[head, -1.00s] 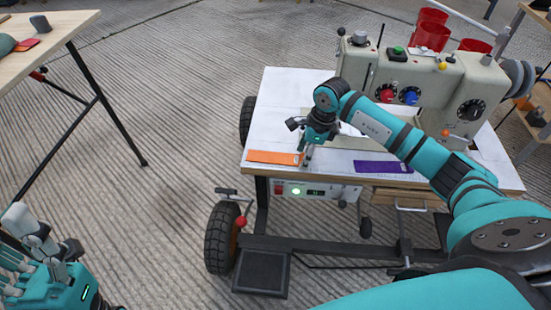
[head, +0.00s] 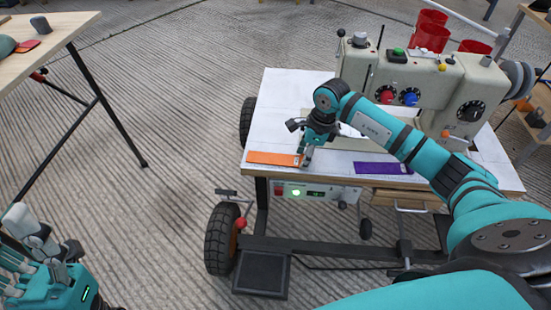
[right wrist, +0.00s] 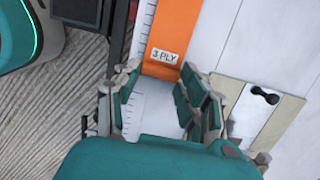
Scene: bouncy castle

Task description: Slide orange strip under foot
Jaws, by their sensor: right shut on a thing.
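The orange strip (head: 270,158) lies flat along the front left edge of the white tabletop. In the right wrist view the strip (right wrist: 175,28) bears a "3-PLY" label at its near end. My right gripper (head: 303,160) is at the strip's right end, and its fingers (right wrist: 158,82) are closed on that end. The sewing machine (head: 478,75) stands behind on the same table; its foot is hidden behind my right arm. My left gripper (head: 25,240) is at the lower left, away from the table and partly cut off; its opening is unclear.
A purple strip (head: 382,168) lies on the table's front edge, right of my right gripper. A wooden table (head: 62,32) is at the far left. White tabletop (head: 285,95) behind the orange strip is clear.

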